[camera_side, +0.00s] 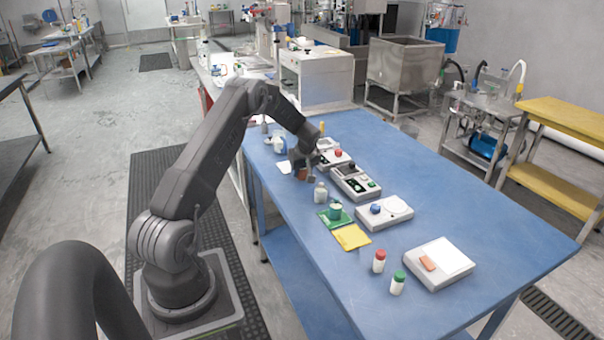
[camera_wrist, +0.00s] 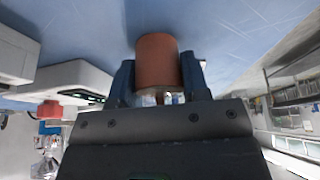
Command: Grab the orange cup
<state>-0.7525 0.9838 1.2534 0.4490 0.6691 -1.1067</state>
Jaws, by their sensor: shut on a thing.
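The orange cup (camera_wrist: 157,62) is a brown-orange cylinder in the middle of the wrist view. My gripper (camera_wrist: 158,82) has one finger on each side of it and is shut on it. In the side view the cup (camera_side: 302,174) is small and partly hidden by my gripper (camera_side: 306,165), at the left edge of the blue table. I cannot tell whether the cup touches the table.
On the blue table (camera_side: 420,160), grey devices (camera_side: 355,183) stand just right of my gripper. The table's right side is clear.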

